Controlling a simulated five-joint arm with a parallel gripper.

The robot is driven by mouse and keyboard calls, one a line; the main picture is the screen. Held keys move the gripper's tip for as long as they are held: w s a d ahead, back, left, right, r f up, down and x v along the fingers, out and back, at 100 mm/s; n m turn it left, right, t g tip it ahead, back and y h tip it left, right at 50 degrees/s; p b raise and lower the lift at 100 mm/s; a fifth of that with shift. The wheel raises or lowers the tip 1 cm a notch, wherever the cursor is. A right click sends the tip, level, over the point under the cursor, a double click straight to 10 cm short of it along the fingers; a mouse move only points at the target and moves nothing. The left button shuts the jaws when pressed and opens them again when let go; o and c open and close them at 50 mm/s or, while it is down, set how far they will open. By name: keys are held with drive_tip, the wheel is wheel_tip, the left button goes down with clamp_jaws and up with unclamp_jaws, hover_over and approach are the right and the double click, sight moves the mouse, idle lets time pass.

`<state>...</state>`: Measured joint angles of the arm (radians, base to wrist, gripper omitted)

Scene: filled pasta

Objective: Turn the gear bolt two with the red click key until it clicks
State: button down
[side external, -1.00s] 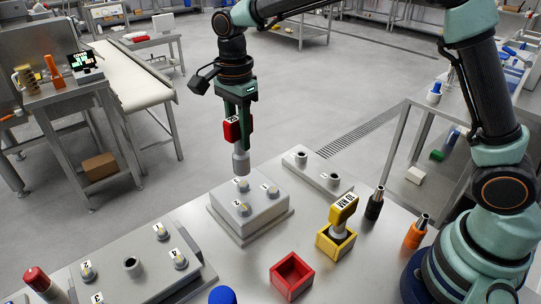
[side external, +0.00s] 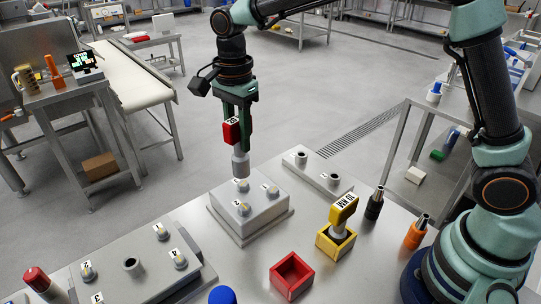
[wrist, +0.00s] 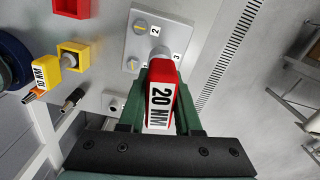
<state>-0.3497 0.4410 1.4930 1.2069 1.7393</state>
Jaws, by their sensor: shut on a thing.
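My gripper (side external: 238,132) is shut on the red click key (side external: 230,134), labelled 20 NM. The key hangs upright, with its grey socket (side external: 240,166) pointing down over the rear bolt of the grey block (side external: 252,226). I cannot tell whether the socket touches that bolt. The wrist view shows the red key (wrist: 160,82) between my fingers, with its socket end near label 3. The bolt under it is hidden there. Bolt two (side external: 244,209) stands uncovered at the block's front and also shows in the wrist view (wrist: 141,27).
An empty red holder (side external: 291,275) is in front. Black (side external: 375,203) and orange (side external: 416,232) tools stand at right. Another bolted plate (side external: 140,268) lies at left, and a low plate (side external: 318,176) behind.

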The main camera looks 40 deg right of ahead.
drive_tip(key=s+a+r+n, duration=0.1)
drive_tip(key=s+a+n, duration=0.2)
drive_tip(key=s+n, duration=0.1)
drive_tip(key=shift+s+r, duration=0.4)
drive_tip(key=shift+s, duration=0.1)
drive_tip(key=shift+a, duration=0.1)
drive_tip(key=shift+f, duration=2.8)
drive_tip(key=shift+f, duration=0.85)
drive_tip(key=shift+m, duration=0.4)
